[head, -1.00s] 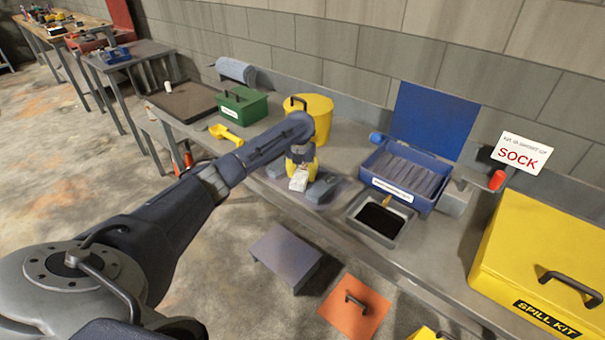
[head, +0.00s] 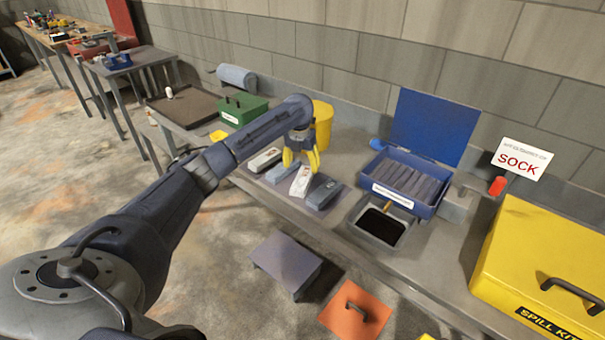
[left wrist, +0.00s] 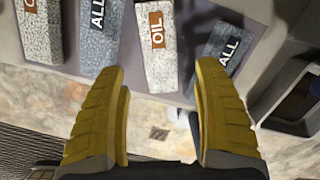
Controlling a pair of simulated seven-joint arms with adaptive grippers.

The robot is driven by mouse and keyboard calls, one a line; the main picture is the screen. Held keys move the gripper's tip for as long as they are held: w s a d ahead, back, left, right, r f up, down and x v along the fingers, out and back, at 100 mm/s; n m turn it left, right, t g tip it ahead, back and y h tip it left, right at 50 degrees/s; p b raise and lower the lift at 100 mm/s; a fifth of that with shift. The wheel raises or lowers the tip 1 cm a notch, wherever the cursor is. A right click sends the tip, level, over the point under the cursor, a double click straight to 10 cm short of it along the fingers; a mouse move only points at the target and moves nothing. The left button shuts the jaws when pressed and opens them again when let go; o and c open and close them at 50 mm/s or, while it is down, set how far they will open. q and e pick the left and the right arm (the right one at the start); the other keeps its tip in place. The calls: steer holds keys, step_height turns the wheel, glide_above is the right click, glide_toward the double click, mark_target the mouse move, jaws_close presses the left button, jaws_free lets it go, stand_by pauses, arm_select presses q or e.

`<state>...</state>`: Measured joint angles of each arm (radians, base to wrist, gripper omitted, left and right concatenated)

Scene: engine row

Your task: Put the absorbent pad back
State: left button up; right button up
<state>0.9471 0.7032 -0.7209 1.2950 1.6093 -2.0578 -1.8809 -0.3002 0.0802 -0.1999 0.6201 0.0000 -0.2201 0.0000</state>
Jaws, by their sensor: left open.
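A row of absorbent pads lies on a grey mat at the bench's front edge. The white pad (head: 301,182) labelled OIL lies between a blue-grey pad (head: 283,172) and a darker blue-grey pad (head: 324,194). Another pale pad (head: 265,160) lies at the row's left end. In the left wrist view the white OIL pad (left wrist: 158,55) lies between two ALL pads (left wrist: 101,35) (left wrist: 226,48). My left gripper (head: 301,162) has yellow fingers, open and empty, above the white OIL pad. Its fingers (left wrist: 161,80) are spread wide in the left wrist view. My right gripper is out of view.
A blue open-lidded box (head: 405,182) and a black-filled tray (head: 380,225) stand right of the pads. A yellow bucket (head: 323,122) and green box (head: 244,108) are behind. A SOCK sign (head: 522,160) and yellow spill kit (head: 540,262) are at right.

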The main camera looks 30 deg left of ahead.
mark_target(301, 181)
arm_select(q)
steer(key=shift+s+d+r, duration=0.1)
steer(key=shift+s+r, duration=0.05)
steer(key=shift+r, duration=0.9)
steer(key=shift+s+r, duration=0.15)
steer(key=shift+r, duration=0.85)
